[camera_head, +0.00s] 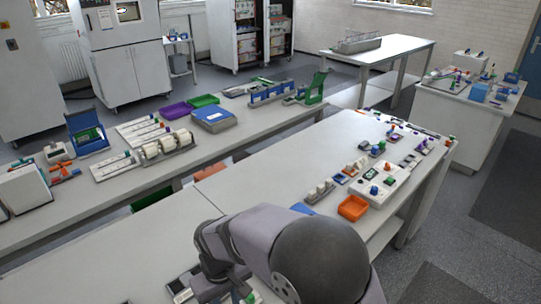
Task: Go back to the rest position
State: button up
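My arm fills the bottom middle of the head view, with a large dark rounded joint nearest the camera. It reaches left over the near workbench (150,238). The dark end of the arm, where my gripper (222,282) seems to be, is low in the picture beside small items at the bottom edge. Its fingers are too hidden and small to tell whether they are open or shut, or whether anything is held.
An orange tray (353,208) and a white board with coloured knobs (379,184) lie right of my arm. Several small parts line the bench's right side. A second bench behind holds a blue box (213,119), a purple tray (175,110) and racks. The near bench's middle is clear.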

jog(key=shift+n+g+h, duration=0.3)
jog(key=shift+g+h, duration=0.1)
jog(key=s+d, duration=0.1)
jog(key=s+d+f, duration=0.1)
jog(key=s+d, duration=0.1)
jog(key=s+d+f, duration=0.1)
jog(key=s+d, duration=0.1)
jog(key=shift+f, duration=0.1)
jog(key=s+d+r+m, duration=0.1)
jog(key=d+m, duration=0.3)
jog(key=d, duration=0.7)
jog(key=s+d+r+m+t+y, duration=0.1)
jog(key=d+r+m, duration=0.3)
jog(key=d, duration=0.6)
jog(key=shift+s+d+r, duration=0.25)
jog(key=shift+s+d, duration=0.15)
jog(key=shift+s, duration=0.05)
